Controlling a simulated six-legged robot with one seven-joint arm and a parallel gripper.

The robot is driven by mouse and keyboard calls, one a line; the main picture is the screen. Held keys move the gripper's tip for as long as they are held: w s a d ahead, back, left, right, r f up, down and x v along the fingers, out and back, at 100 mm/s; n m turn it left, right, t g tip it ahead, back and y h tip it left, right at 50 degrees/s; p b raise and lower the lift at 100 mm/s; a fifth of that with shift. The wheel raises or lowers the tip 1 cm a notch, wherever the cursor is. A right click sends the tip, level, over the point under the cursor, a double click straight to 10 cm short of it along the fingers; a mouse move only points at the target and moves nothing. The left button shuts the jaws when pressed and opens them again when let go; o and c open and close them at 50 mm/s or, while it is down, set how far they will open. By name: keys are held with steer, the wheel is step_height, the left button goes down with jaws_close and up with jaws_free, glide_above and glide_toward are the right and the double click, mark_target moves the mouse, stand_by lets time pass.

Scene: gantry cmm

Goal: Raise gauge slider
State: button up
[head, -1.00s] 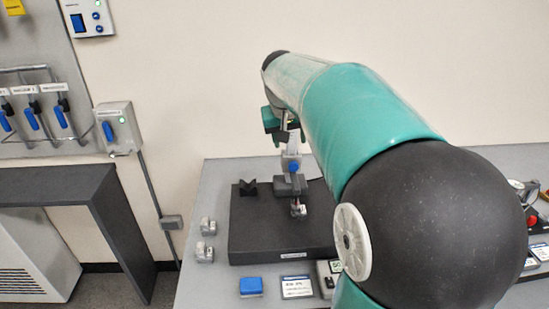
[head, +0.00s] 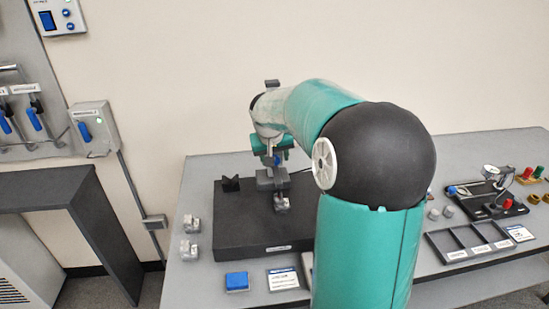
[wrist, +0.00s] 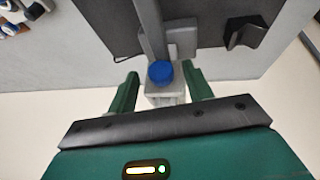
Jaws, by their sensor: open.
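The height gauge (head: 279,180) stands on the dark granite plate (head: 235,230), with its slider partly hidden behind my gripper in the head view. The slider's round blue knob (wrist: 160,72) faces the wrist camera, in front of a pale grey block (wrist: 165,95). A bit of blue also shows in the head view (head: 277,160). My gripper (wrist: 159,76) is open, with one green finger on each side of the slider and a visible gap on both sides. In the head view my gripper (head: 271,147) is at the upper part of the gauge.
A black V-block (head: 230,184) sits on the plate, left of the gauge. Small metal blocks (head: 190,237), a blue block (head: 237,281) and a label card (head: 282,279) lie on the table. A compartment tray (head: 470,240) and a dial fixture (head: 490,190) stand to the right.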

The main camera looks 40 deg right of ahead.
mark_target(275, 167)
steer(key=shift+w+d+f, duration=0.1)
steer(key=shift+f, duration=0.25)
jaws_close()
step_height(275, 167, up, 12)
steer(key=shift+f, duration=0.25)
jaws_free()
